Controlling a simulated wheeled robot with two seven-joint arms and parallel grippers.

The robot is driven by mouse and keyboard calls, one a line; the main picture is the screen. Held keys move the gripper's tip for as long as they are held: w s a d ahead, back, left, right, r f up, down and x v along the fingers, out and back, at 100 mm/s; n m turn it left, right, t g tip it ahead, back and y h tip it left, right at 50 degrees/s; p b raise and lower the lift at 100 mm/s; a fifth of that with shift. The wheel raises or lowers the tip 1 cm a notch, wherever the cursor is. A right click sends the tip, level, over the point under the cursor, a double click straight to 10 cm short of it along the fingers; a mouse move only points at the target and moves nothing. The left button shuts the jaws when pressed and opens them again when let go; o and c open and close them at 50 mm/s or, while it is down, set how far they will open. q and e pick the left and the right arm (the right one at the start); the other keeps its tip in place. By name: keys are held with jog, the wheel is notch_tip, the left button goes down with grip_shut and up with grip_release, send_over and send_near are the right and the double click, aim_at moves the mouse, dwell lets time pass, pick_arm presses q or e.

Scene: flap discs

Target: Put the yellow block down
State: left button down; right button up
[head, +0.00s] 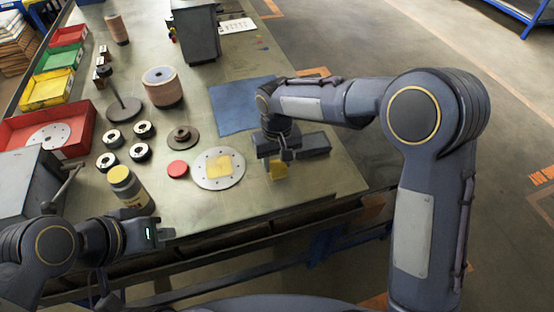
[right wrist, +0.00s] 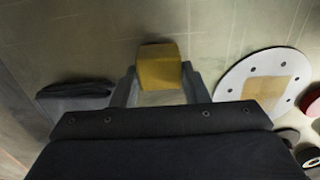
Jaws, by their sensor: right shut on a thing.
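The yellow block (head: 278,171) is at the right part of the table, right of the white disc, under my right gripper (head: 280,158). In the right wrist view the yellow block (right wrist: 159,66) sits between the two fingertips, and the right gripper (right wrist: 158,84) is shut on it. Whether its underside touches the table is hard to tell. My left gripper (head: 166,234) is over the near left table edge, away from the block; its finger gap is too small to read.
A white holed disc (head: 235,179) with a tan square (head: 219,167) on it lies left of the block. A red disc (head: 177,169), a yellow-lidded jar (head: 128,190) and black rings (head: 140,152) are further left. A blue mat (head: 231,108) lies behind. Bare table surrounds the block.

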aim_at(277, 163)
jog(key=o, duration=0.6)
jog(key=shift+f, duration=0.15)
jog(key=o, duration=0.5)
jog(key=shift+c, duration=0.2)
notch_tip(277, 163, up, 12)
jog(key=s+d+r+m+y, duration=0.1)
jog(key=s+d+r, duration=0.25)
jog(key=d, duration=0.45)
jog(key=s+d+m+t+y, duration=0.3)
jog(key=s+d, duration=0.9)
jog(key=s, duration=0.1)
jog(key=s+f+m+t, duration=0.1)
jog(key=s+f, duration=0.3)
jog(key=s, duration=0.4)
jog(key=shift+d+f+t, duration=0.4)
jog(key=shift+t, duration=0.4)
